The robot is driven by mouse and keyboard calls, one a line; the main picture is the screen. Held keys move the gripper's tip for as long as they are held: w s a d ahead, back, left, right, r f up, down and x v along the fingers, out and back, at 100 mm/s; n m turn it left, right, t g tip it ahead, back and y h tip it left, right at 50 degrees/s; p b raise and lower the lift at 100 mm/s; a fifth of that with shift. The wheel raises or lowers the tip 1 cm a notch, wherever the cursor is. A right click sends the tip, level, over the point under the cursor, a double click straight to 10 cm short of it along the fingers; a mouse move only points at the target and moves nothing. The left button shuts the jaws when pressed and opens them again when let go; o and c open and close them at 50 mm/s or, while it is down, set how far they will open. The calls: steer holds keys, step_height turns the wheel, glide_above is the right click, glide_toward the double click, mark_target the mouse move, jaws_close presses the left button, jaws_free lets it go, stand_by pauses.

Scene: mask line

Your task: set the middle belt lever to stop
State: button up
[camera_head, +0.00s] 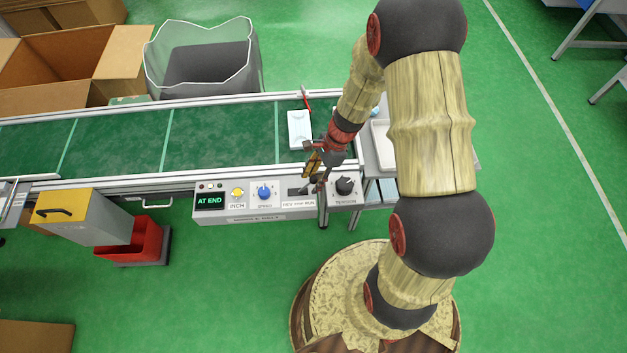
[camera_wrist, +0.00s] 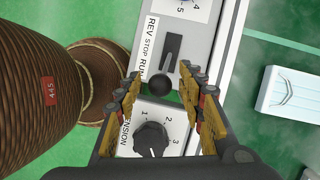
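The middle belt lever's black ball knob (camera_wrist: 160,88) shows in the wrist view at the RUN end of its slot (camera_wrist: 173,50). The label beside it (camera_wrist: 148,45) reads REV, STOP, RUN. My gripper (camera_wrist: 161,82) is open, with one finger on each side of the knob and gaps visible; I cannot tell its height above the panel.
A TENSION dial (camera_head: 344,186) is right of the lever, close under my fingers. A blue SPEED dial (camera_head: 264,192), a yellow INCH button (camera_head: 238,193) and a display reading AT END (camera_head: 209,201) are left. A mask pack (camera_head: 299,130) lies on the green belt (camera_head: 220,135).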

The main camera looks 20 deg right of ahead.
steer(key=shift+c, duration=1.3)
steer(key=c, duration=0.7)
jaws_close()
